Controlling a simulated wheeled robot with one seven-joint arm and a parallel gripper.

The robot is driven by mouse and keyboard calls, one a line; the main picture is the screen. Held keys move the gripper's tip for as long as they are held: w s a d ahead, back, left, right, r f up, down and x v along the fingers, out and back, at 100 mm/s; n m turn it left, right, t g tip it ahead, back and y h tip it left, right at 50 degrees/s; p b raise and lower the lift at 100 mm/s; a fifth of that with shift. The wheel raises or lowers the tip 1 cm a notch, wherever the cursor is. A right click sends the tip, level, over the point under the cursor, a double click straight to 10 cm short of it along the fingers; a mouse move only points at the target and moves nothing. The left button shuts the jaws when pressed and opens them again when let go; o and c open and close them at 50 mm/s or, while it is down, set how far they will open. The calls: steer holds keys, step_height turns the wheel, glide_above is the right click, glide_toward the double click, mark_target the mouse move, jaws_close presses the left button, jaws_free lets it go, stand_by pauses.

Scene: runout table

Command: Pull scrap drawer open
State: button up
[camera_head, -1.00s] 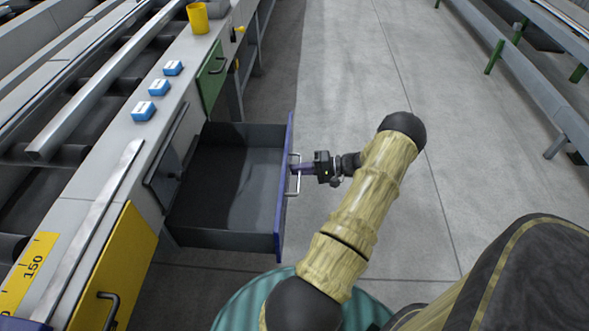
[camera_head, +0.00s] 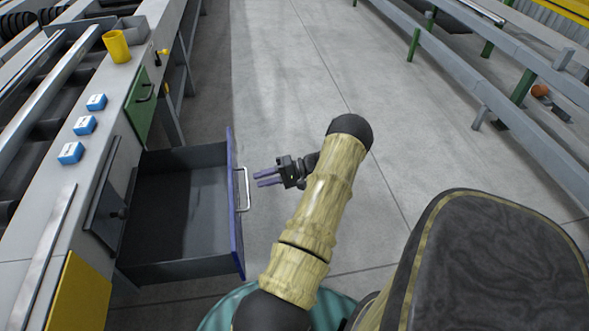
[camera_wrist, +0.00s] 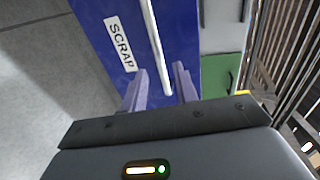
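The scrap drawer (camera_head: 180,208) is pulled out from the table and looks empty inside. Its blue front (camera_head: 235,215) carries a pale bar handle (camera_head: 243,190). In the wrist view the blue front (camera_wrist: 180,50) has a white SCRAP label (camera_wrist: 120,44), and the handle (camera_wrist: 155,45) runs down toward the space between my fingers. My gripper (camera_head: 262,178) is to the right of the handle, clear of it. Its two purple fingers are apart with nothing between them; they also show in the wrist view (camera_wrist: 158,88).
A green drawer front (camera_head: 140,104) and a yellow one (camera_head: 80,295) flank the open drawer. Blue blocks (camera_head: 84,125) and a yellow cup (camera_head: 117,46) stand on the tabletop. The floor (camera_head: 300,80) right of the drawer is clear up to a rail (camera_head: 490,100).

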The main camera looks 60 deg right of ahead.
steer(key=v, duration=1.1)
steer(key=shift+s+d+p, duration=0.2)
steer(key=shift+s+p, duration=0.05)
steer(key=shift+p, duration=0.05)
